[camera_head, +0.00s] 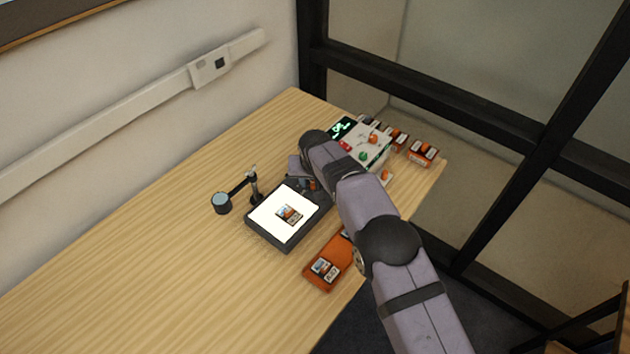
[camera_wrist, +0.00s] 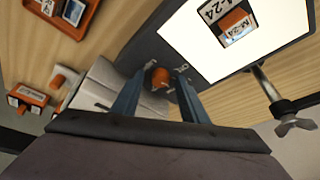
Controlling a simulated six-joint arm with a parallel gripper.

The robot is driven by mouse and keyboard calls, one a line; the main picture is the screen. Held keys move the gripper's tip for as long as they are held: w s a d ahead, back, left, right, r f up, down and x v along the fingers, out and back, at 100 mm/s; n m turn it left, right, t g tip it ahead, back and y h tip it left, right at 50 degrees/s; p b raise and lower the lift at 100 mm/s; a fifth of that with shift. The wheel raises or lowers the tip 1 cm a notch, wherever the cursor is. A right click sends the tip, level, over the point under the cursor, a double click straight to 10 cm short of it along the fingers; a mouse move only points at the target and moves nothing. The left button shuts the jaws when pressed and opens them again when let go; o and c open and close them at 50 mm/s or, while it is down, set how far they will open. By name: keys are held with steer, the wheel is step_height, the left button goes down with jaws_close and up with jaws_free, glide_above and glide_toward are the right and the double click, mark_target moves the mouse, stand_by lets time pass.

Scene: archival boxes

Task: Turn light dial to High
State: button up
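The light dial (camera_wrist: 160,78) is a small orange knob on the dark frame of the light box (camera_wrist: 184,57). My gripper (camera_wrist: 161,74) is open, its two blue-grey fingers on either side of the dial with visible gaps, so it does not look gripped. The marks by the dial are too small to read. In the head view, the light box (camera_head: 284,246) has a lit white panel (camera_head: 270,213) with a small slide (camera_head: 289,214) on it. There, my gripper (camera_head: 309,184) is at the box's far edge and mostly hidden by my arm.
A stand with a round magnifier (camera_head: 221,203) is left of the light box. An orange tray (camera_head: 322,281) with slides lies to its right. A white device (camera_head: 372,148) with coloured knobs and small orange boxes (camera_head: 423,153) stand at the back. The table's left side (camera_head: 130,250) is clear.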

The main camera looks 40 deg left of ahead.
jaws_close()
steer(key=shift+a+f+m+b, duration=0.2)
steer(key=shift+m+b, duration=0.3)
steer(key=shift+b, duration=0.35)
steer(key=shift+s+r+m+t+h+b, duration=0.15)
steer(key=shift+m+h+b, duration=0.1)
steer(key=shift+m, duration=0.25)
steer(key=shift+w+r+m+t+h+b, duration=0.15)
steer(key=shift+m+h, duration=0.1)
steer(key=shift+m, duration=0.25)
steer(key=shift+s+f, duration=0.1)
jaws_free()
steer(key=b+v, duration=0.2)
steer(key=v, duration=0.5)
steer(key=shift+d, duration=0.1)
